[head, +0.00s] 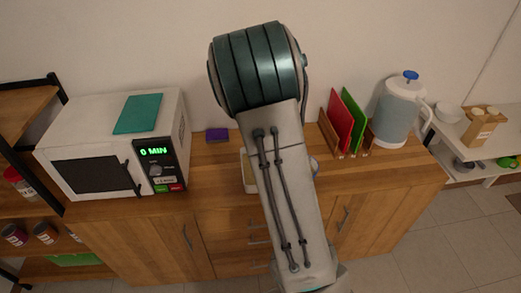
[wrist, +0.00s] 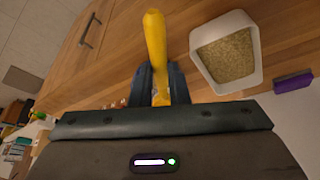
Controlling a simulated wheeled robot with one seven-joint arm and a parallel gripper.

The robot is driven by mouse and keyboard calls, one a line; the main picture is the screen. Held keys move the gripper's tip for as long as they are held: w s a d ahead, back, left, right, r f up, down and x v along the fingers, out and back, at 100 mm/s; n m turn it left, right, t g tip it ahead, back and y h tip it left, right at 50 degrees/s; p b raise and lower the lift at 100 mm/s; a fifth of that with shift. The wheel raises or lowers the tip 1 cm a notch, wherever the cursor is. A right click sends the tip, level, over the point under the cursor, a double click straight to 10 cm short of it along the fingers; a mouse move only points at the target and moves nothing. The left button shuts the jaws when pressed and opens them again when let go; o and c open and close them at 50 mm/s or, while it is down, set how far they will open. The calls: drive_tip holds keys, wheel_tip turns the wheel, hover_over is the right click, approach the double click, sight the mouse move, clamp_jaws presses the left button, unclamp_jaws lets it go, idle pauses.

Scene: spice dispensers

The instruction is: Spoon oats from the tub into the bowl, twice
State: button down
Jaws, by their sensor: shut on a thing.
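The white tub (wrist: 255,72) stands on the wooden counter in the wrist view, with oats (wrist: 226,52) inside. A corner of the tub (head: 249,185) shows beside my arm in the head view. My gripper (wrist: 160,85) is shut on a yellow spoon (wrist: 155,40), just left of the tub in the wrist view. The spoon's long yellow part sticks out past the fingers; its scooping end cannot be made out. My gripper is hidden behind my arm in the head view. A bluish-white rim (head: 315,165), perhaps the bowl, peeks out right of my arm, mostly hidden.
A microwave (head: 115,145) with a teal board (head: 138,114) on top stands at left. A purple block (head: 217,135) lies at the back of the counter. A rack with red (head: 340,122) and green boards and a water jug (head: 399,110) stand at right.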

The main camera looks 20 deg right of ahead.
drive_tip(key=w+a+f+n+y+b, duration=0.1)
drive_tip(key=w+a+f+n+b, duration=0.1)
drive_tip(key=a, duration=0.4)
drive_tip(key=w+a+f+n+t+y+b, duration=0.1)
drive_tip(key=w+a+f+n+y+b, duration=0.1)
drive_tip(key=a+f+n+b, duration=0.2)
drive_tip(key=a+f+n, duration=0.2)
drive_tip(key=a, duration=0.1)
drive_tip(key=shift+w+f+n, duration=0.15)
drive_tip(key=shift+f+n, duration=0.15)
drive_tip(key=shift+f, duration=0.1)
drive_tip(key=shift+a, duration=0.2)
